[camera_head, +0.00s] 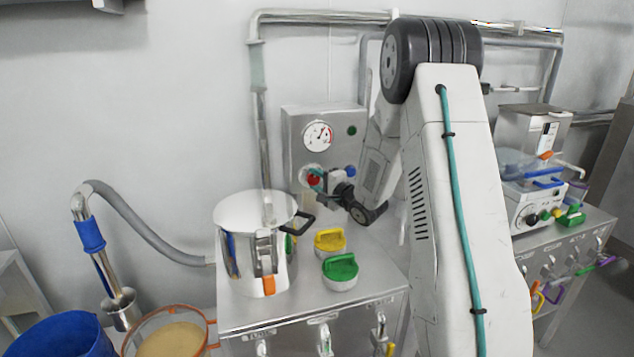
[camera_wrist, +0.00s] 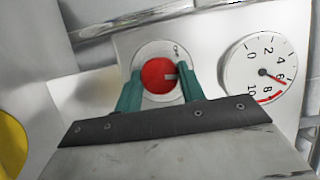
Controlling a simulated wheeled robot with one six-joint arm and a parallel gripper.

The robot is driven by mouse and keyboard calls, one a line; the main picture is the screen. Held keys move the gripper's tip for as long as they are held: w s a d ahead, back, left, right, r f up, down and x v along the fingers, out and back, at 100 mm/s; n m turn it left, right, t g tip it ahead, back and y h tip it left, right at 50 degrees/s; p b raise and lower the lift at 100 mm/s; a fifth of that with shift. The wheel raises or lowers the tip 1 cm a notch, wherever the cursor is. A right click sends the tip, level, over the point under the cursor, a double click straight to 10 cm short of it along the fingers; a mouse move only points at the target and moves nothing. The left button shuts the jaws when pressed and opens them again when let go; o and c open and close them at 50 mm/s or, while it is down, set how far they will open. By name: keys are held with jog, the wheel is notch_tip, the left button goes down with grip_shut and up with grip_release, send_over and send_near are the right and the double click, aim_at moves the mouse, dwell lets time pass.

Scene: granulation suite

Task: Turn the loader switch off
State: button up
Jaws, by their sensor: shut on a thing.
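In the head view my gripper (camera_head: 318,180) reaches the panel from the right and partly hides the knob.
A pressure gauge (camera_head: 318,136) sits above the knob and a blue button (camera_head: 350,171) to its right. A steel pot (camera_head: 240,245) and yellow (camera_head: 330,240) and green (camera_head: 340,270) lidded pieces stand on the steel cabinet below. A vertical pipe (camera_head: 263,130) runs left of the panel.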

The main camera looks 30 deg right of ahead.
jog(key=n+g, duration=0.1)
jog(key=n, duration=0.1)
jog(key=n+g, duration=0.1)
jog(key=n, duration=0.1)
jog(key=shift+r+n+h, duration=0.15)
jog(key=shift+n+h, duration=0.15)
jog(key=shift+n, duration=0.1)
jog(key=n+h, duration=0.1)
jog(key=n+g, duration=0.1)
jog(key=n, duration=0.1)
jog(key=shift+a+n+g+h, duration=0.15)
jog(key=shift+n+g+h, duration=0.15)
jog(key=shift+h, duration=0.1)
jog(key=o, duration=1)
jog(key=shift+r, duration=0.1)
jog(key=shift+c, duration=0.2)
jog(key=v, duration=0.7)
jog(key=shift+s, duration=0.35)
jog(key=shift+r, duration=0.1)
